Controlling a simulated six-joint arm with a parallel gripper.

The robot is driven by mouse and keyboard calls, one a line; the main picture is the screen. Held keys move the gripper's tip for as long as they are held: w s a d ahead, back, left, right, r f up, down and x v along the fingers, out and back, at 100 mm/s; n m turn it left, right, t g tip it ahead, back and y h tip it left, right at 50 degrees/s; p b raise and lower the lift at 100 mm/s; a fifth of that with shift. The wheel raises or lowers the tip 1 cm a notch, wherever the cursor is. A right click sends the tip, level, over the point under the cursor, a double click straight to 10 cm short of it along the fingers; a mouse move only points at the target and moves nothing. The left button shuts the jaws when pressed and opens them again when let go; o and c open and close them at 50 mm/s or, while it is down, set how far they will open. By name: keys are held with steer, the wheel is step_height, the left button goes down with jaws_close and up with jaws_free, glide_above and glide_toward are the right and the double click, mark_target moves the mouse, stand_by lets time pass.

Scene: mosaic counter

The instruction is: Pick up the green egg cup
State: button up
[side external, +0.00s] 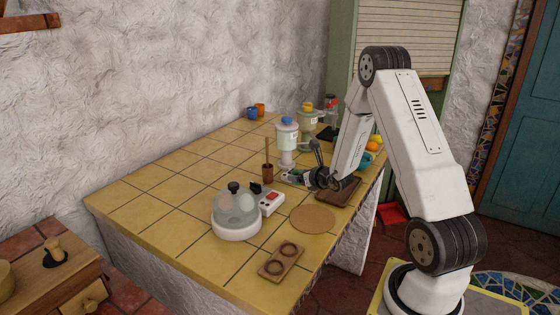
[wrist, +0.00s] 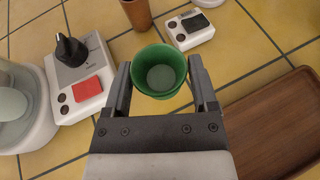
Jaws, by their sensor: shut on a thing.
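The green egg cup (wrist: 160,68) is between the two fingers of my gripper (wrist: 160,82) in the wrist view, with its open mouth facing the camera. It looks empty. My gripper is shut on it, one finger on each side. The cup is too small and too covered there to make out clearly. I cannot tell whether its base touches the tiles.
An egg cooker (side external: 237,222) and a white box with a red switch (wrist: 82,88) stand left of my gripper. A brown pot (wrist: 135,13) and a small white device (wrist: 188,28) are beyond the cup. A wooden tray (wrist: 280,125) lies right. A round cork mat (side external: 313,219) lies in front.

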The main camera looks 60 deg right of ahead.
steer(key=shift+r, duration=2.55)
steer(key=shift+r, duration=0.1)
